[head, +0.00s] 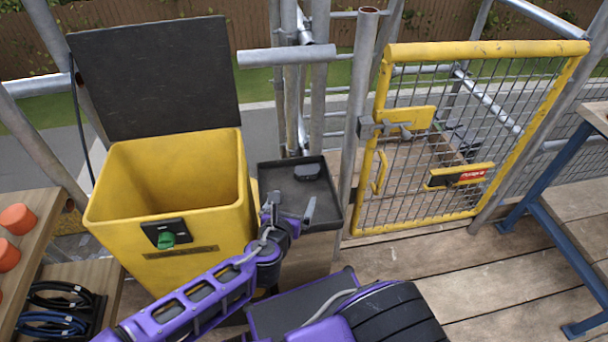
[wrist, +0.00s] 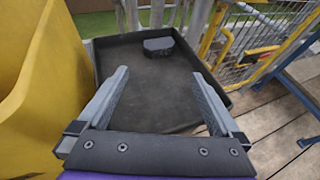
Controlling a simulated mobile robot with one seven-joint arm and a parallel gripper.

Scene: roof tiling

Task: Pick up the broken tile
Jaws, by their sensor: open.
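A small dark grey piece (head: 307,171), which looks like the broken tile, lies in the black tray (head: 333,217) near its back edge. In the wrist view the piece (wrist: 158,46) lies at the far side of the tray (wrist: 120,42), beyond my fingertips, with its rounded edge upward. My gripper (head: 292,205) is over the near part of the tray. In the wrist view my gripper (wrist: 159,77) is open, its two fingers spread and pointing toward the piece, with nothing between them. The fingers do not touch the piece.
A yellow bin (head: 170,265) with its dark lid (head: 155,78) raised stands just left of the tray. Scaffold poles (head: 362,90) rise behind and right of it. A yellow mesh gate (head: 480,130) stands further right. Orange caps (head: 17,219) sit on a wooden shelf at left.

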